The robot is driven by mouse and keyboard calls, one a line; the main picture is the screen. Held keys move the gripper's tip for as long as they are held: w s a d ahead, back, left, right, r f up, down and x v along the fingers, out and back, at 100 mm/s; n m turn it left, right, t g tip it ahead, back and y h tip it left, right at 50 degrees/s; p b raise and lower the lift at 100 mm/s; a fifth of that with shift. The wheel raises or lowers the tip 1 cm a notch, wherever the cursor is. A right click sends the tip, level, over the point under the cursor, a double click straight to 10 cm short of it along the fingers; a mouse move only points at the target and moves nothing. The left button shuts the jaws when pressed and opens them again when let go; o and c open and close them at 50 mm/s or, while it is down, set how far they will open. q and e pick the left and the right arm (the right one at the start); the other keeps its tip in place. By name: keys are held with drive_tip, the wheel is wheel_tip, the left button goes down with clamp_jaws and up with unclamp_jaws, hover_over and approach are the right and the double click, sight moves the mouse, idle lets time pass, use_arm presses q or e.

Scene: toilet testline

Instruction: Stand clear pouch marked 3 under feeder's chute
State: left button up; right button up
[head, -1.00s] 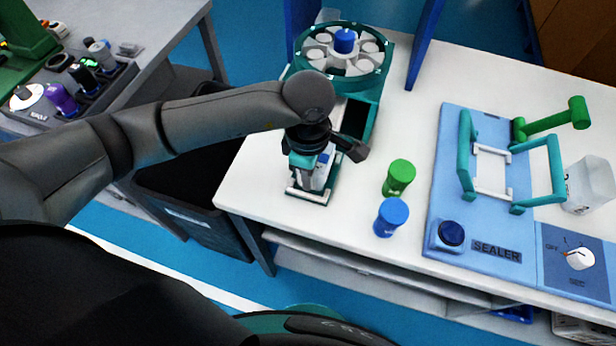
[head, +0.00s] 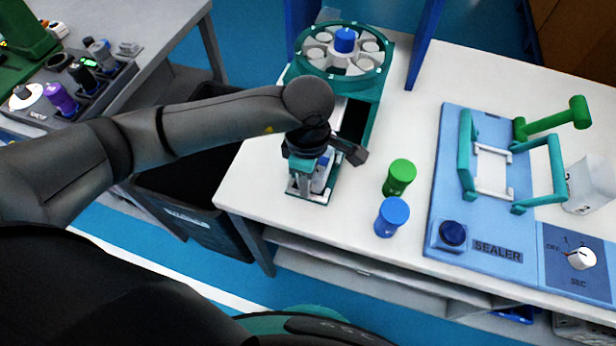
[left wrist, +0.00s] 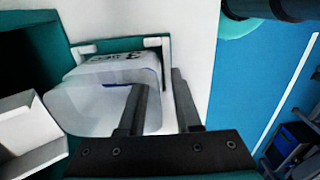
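The clear pouch (left wrist: 105,85) has dark print that looks like a 3 on its top. It stands at the teal feeder base (left wrist: 155,42), near white corner brackets, and beside a white chute-like piece (left wrist: 28,128) in the left wrist view. In the head view the pouch is partly hidden below my left gripper (head: 325,170). In the wrist view, my left gripper (left wrist: 158,110) has its fingers apart, one across the pouch and one just beyond its right edge. The feeder (head: 342,58) has a round carousel behind the gripper. My right gripper is not in view.
The blue sealer (head: 450,180) with teal frames lies further right. A black bin (head: 190,190) is below the table's left edge.

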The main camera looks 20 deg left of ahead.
use_arm(q)
drive_tip(key=shift+r, duration=0.3)
wheel_tip(320, 180, up, 12)
drive_tip(key=p, duration=0.1)
drive_tip(key=shift+f+p, duration=0.15)
drive_tip(key=shift+p, duration=0.2)
